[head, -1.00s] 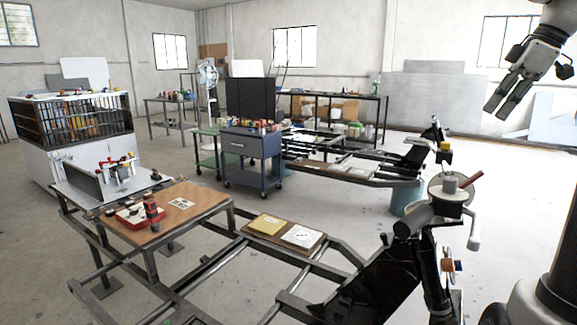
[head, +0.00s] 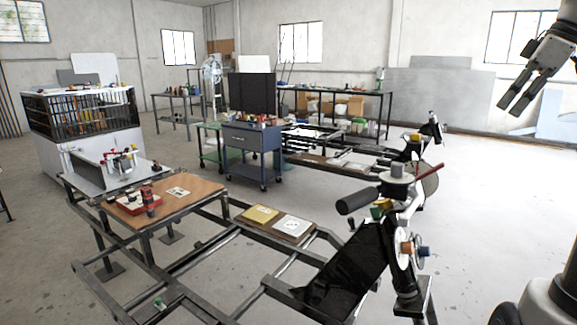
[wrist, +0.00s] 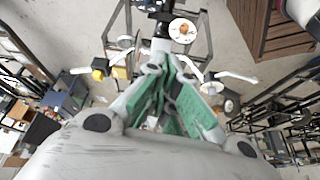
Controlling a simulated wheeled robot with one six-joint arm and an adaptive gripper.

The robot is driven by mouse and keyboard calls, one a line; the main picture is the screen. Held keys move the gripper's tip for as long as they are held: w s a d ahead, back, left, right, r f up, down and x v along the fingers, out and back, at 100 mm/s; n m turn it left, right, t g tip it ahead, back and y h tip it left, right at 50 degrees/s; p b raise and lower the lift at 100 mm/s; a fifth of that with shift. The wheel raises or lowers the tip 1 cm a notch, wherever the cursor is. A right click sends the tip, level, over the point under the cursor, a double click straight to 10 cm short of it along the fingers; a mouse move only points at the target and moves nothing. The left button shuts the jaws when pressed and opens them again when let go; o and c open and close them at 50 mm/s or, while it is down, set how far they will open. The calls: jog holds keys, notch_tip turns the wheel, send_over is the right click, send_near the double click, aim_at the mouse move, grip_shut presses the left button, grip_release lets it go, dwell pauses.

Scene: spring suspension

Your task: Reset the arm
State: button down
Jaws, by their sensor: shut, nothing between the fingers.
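My gripper (head: 514,103) hangs at the upper right of the head view, raised in the air and clear of everything. Its fingers point down and to the left and hold nothing. In the wrist view its green-padded fingers (wrist: 172,98) come together, with the floor and metal frames seen far beyond them. The jaws are shut and empty.
A wooden-topped table (head: 165,205) and a blue drawer cart (head: 250,150) stand further left. Open floor (head: 480,210) lies on the right.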

jog(key=s+f+m+h, duration=0.3)
jog(key=s+f+m, duration=0.2)
jog(key=f+m, duration=0.5)
jog(key=s+a+f, duration=0.3)
jog(key=s+a, duration=0.3)
jog(key=s, duration=0.1)
jog(key=s+a+f+t, duration=0.1)
jog(key=s+a+f, duration=0.3)
jog(key=s+a, duration=0.3)
jog(key=shift+a+f+t+h, duration=0.2)
jog(key=shift+t+h, duration=0.1)
jog(key=shift+h, duration=0.1)
